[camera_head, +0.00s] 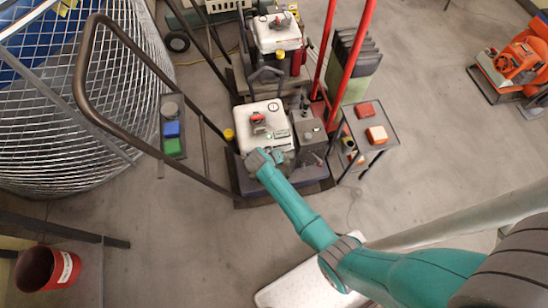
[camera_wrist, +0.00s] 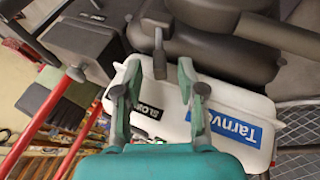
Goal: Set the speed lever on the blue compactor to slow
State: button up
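The machine under my gripper has a white cover (camera_head: 262,128) and a dark base; I cannot make out a blue body on it. In the wrist view its white cover (camera_wrist: 172,108) carries a "SLOW" label and a blue label (camera_wrist: 238,128) reading "Tarnv", cut off. A dark lever with a block-shaped end (camera_wrist: 159,62) stands out over the cover beside the "SLOW" label. My gripper (camera_wrist: 157,88) is open, its teal fingers apart on either side of the space below the lever's end. In the head view my gripper (camera_head: 262,160) is at the cover's near edge; contact cannot be told.
A similar white-topped machine (camera_head: 277,32) stands behind. Red handles (camera_head: 352,62) rise at the right, near a small stand with red blocks (camera_head: 377,134). A curved brown handle rail (camera_head: 130,45) and a wire cage (camera_head: 60,110) are at left.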

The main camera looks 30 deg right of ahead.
jog(key=v, duration=1.1)
jog(key=shift+r, duration=0.1)
jog(key=s+a+r+n+t+y, duration=0.1)
jog(key=s+n+t+y, duration=0.3)
jog(key=s, duration=1.7)
jog(key=s+r+t+y, duration=0.1)
jog(key=s+r+t, duration=0.3)
jog(key=r, duration=0.9)
jog(key=s+a+r+m+t, duration=0.1)
jog(key=s+r+t, duration=0.3)
jog(key=s+r, duration=0.6)
notch_tip(320, 180, up, 4)
jog(key=shift+a+f+y, duration=0.2)
jog(key=shift+a+y, duration=0.1)
jog(key=shift+y, duration=0.1)
jog(key=shift+s, duration=0.15)
